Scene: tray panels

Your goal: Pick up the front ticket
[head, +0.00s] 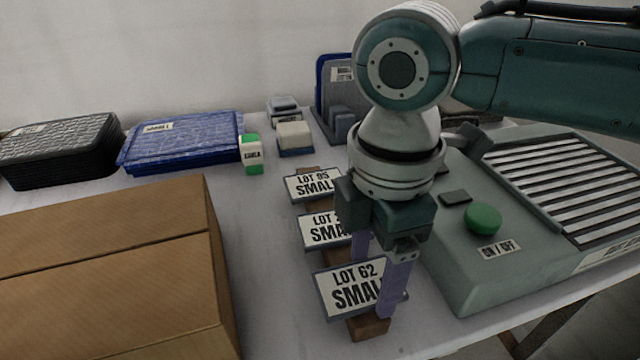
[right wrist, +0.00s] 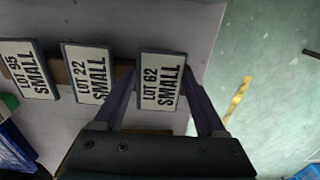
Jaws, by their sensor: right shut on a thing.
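Three white tickets with dark borders stand in a row on brown wooden holders. The front ticket (head: 345,288) reads "LOT 62 SMALL" and is nearest the table's front edge. The middle ticket (head: 322,231) and the rear ticket (head: 312,184), "LOT 95 SMALL", stand behind it. My right gripper (head: 374,278) is lowered over the front ticket, its two purple fingers at the ticket's sides. In the right wrist view the front ticket (right wrist: 161,82) lies between the fingers, and the gripper is shut on it. The ticket's foot is at its wooden holder (head: 368,327). My left gripper is not in view.
A cardboard box (head: 110,265) fills the left front. A grey machine with a green button (head: 482,219) stands close on the right. Blue trays (head: 185,142), black trays (head: 58,150) and a small green-white box (head: 251,155) are at the back.

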